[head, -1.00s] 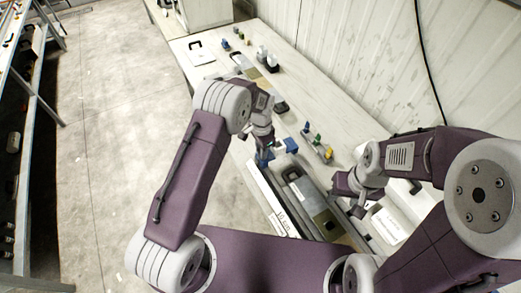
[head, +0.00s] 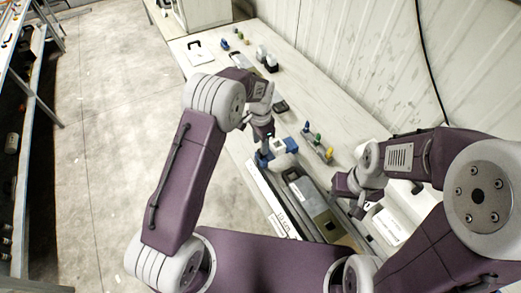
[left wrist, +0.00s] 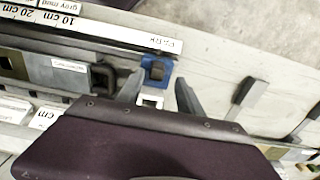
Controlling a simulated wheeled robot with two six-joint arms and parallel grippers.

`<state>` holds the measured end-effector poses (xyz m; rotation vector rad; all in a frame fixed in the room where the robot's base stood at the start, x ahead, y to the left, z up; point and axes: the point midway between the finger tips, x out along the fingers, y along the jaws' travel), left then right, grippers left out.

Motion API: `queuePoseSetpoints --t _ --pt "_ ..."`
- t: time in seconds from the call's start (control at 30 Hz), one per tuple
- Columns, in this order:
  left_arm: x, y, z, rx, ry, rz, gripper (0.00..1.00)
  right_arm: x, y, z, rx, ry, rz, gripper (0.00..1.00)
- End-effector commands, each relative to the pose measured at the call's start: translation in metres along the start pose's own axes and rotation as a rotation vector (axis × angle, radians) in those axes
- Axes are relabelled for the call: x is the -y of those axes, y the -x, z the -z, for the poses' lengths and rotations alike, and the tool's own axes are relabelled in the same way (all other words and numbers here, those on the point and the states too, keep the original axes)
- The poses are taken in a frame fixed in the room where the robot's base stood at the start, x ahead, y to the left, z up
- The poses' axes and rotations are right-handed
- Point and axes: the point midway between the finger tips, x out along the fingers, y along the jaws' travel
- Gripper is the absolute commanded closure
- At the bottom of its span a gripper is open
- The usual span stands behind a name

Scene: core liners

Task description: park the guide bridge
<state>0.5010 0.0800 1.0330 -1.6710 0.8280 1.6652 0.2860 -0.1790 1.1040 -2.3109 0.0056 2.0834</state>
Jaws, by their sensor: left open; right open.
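The guide bridge seems to be the blue U-shaped piece (left wrist: 157,70) at the end of the long pale rail in the left wrist view. It lies between the two spread fingers of my left gripper (left wrist: 157,88), with no clear grip on it. In the head view blue parts (head: 264,157) show just under my left gripper (head: 267,147), partly hidden by it. A small white square part (left wrist: 150,100) sits below the blue piece in the wrist view. My right gripper (head: 350,196) is open and appears empty, over the near right of the bench.
The long rail (head: 262,190) and a grey tray (head: 303,190) with a dark handle lie along the near bench. Coloured small pieces (head: 317,145) stand to the right. A labelled white card (head: 390,226) is near right.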

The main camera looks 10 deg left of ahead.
Motion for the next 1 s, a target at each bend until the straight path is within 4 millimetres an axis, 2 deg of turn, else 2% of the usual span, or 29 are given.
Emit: queuePoseSetpoints --t 0.03,0.23,0.4,0.83,0.93,1.0 --pt "0.001 0.008 0.001 -0.005 0.0 0.003 0.56 0.0 -0.007 -0.001 0.0 0.0 0.0 0.52" --pt "0.002 0.043 0.0 -0.002 0.0 0.001 0.56 0.0 -0.012 -0.001 0.0 0.0 0.0 0.52" --pt "0.002 0.051 0.0 0.0 0.001 -0.001 0.56 0.0 -0.013 -0.001 0.0 0.0 0.0 0.52" --pt "0.004 0.049 -0.002 -0.001 0.007 0.0 0.56 0.0 -0.015 -0.002 0.0 0.0 0.0 0.52" --pt "0.018 0.069 -0.004 -0.045 0.033 0.038 0.56 0.0 -0.022 -0.002 0.0 0.0 0.0 0.52" --pt "0.02 0.084 -0.021 -0.061 0.063 0.052 0.56 -0.001 -0.03 -0.003 0.0 0.0 0.0 0.52"
